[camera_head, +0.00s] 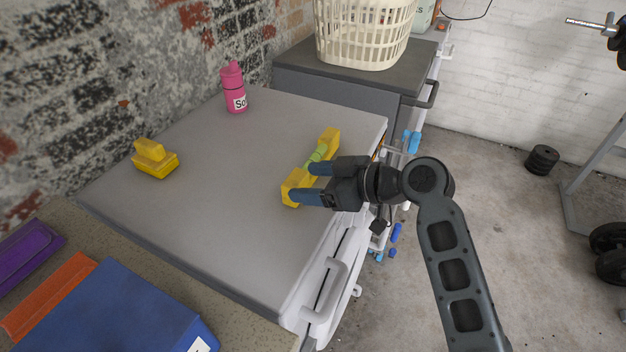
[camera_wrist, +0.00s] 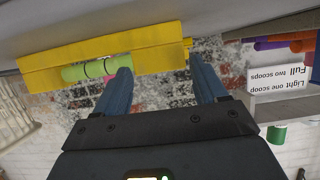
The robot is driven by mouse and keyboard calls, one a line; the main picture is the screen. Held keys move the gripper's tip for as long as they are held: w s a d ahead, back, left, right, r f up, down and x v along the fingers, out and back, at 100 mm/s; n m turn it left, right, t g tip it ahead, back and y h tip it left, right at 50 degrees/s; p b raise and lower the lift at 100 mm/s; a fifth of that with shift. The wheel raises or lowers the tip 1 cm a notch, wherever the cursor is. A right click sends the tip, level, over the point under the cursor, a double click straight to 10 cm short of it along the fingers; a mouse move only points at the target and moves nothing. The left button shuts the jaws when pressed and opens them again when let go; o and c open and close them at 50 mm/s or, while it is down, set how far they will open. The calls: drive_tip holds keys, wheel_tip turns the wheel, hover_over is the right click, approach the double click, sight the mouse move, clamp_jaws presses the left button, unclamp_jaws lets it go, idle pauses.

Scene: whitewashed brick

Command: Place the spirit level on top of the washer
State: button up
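The spirit level (camera_head: 328,142), yellow with a green vial, lies at the right edge of a grey-topped white appliance (camera_head: 225,190), which looks like the washer. In the wrist view the level (camera_wrist: 150,42) stretches across the top, just past my fingertips, against the grey surface. My gripper (camera_head: 306,181) is open, its two blue fingers apart and pointing at the level from the right. In the wrist view the gripper (camera_wrist: 160,80) has nothing clearly between its fingers, and the left finger overlaps the level. Whether the fingers touch it I cannot tell.
A yellow block-like object (camera_head: 156,163) and a pink bottle (camera_head: 234,88) stand on the grey top. A cream laundry basket (camera_head: 362,38) sits on a darker cabinet (camera_head: 350,82) behind. A blue box (camera_head: 110,310) is at front left. The middle of the grey top is clear.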

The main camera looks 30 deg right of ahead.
drive_tip(key=shift+o, duration=1.4)
drive_tip(key=shift+s+d+r, duration=0.1)
drive_tip(key=shift+r, duration=0.1)
drive_tip(key=v, duration=1.1)
drive_tip(key=shift+s+d+b, duration=0.2)
drive_tip(key=shift+s+b, duration=0.15)
drive_tip(key=shift+b, duration=0.05)
